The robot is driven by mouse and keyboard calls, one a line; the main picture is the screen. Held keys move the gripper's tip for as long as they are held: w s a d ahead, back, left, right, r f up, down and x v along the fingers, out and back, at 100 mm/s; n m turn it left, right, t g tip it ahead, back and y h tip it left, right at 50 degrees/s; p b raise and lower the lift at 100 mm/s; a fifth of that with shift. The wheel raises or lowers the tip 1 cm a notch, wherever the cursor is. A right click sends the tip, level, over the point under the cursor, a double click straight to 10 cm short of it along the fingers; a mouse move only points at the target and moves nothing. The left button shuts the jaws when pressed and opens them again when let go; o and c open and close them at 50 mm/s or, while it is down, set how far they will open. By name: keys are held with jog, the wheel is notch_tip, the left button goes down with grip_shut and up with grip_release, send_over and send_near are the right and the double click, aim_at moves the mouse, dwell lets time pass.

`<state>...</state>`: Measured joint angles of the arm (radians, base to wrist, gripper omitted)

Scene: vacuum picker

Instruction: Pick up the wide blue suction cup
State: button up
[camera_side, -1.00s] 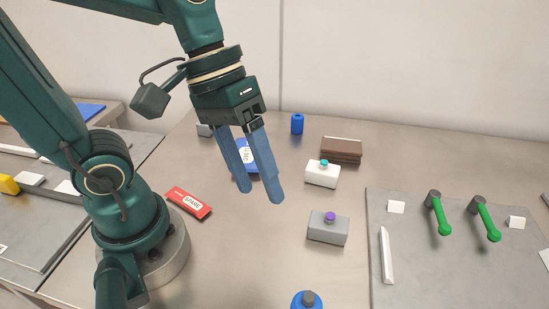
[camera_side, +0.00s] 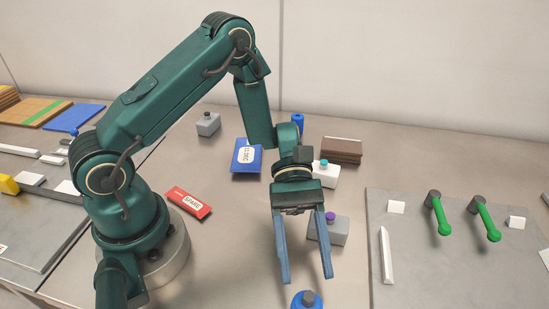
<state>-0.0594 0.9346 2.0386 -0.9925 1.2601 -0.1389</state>
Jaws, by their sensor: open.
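A grey block with a purple cup (camera_side: 330,217) is close behind the right finger. A white block with a teal cup (camera_side: 323,163), brown stack (camera_side: 342,148) and blue cylinder (camera_side: 298,120) stand farther back. A red SPARE label (camera_side: 189,203) lies left. A grey board (camera_side: 460,270) with green handles is right.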

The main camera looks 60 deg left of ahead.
aim_at(308, 292)
jog(key=shift+x, duration=2.7)
jog(key=shift+s+a+f, duration=0.1)
jog(key=shift+s, duration=0.05)
jog(key=shift+c, duration=0.4)
grip_shut()
